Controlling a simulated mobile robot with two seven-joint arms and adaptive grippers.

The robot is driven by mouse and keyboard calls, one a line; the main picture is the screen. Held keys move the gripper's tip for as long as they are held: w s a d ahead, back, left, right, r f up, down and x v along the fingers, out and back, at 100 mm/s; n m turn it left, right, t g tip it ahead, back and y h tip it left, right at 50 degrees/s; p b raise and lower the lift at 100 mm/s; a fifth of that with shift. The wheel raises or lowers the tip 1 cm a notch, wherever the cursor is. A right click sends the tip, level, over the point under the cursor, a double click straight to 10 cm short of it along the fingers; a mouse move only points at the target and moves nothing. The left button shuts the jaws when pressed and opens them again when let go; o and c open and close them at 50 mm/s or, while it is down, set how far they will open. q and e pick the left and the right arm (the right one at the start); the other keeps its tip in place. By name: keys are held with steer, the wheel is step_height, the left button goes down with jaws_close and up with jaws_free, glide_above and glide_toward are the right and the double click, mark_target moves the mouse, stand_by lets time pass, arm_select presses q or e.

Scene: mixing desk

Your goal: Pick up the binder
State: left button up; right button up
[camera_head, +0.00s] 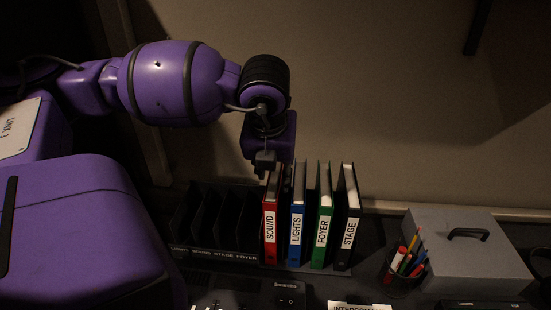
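Upright binders stand in a row at the centre: a red one labelled SOUND (270,226), a blue one labelled LIGHTS (297,228), a green one labelled FOYER (321,230) and a black one labelled STAGE (347,229). My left gripper (265,172) points down at the top of the red SOUND binder, at its left rear. It is dark and small there, so I cannot tell whether its fingers touch or grip the binder. My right gripper is not in view.
A black rack (215,253) with empty slots, its front lettered LIGHTS SOUND STAGE FOYER, stands just left of the binders. A pen cup (403,280) and a grey cash box (467,251) stand to the right. A wall is close behind; mixing equipment (284,294) lies in front.

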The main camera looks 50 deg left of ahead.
arm_select(q)
steer(key=x, duration=0.2)
steer(key=shift+f, duration=0.3)
steer(key=b+x, duration=0.2)
steer(key=x, duration=0.4)
steer(key=shift+w+a+f, duration=0.1)
steer(key=shift+w+f, duration=0.05)
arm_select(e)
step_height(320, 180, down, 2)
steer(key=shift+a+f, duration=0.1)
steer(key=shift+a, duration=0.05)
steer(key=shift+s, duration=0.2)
arm_select(q)
steer(key=shift+f, duration=0.25)
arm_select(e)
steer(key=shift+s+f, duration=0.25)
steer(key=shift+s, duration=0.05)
arm_select(q)
steer(key=shift+b, duration=0.3)
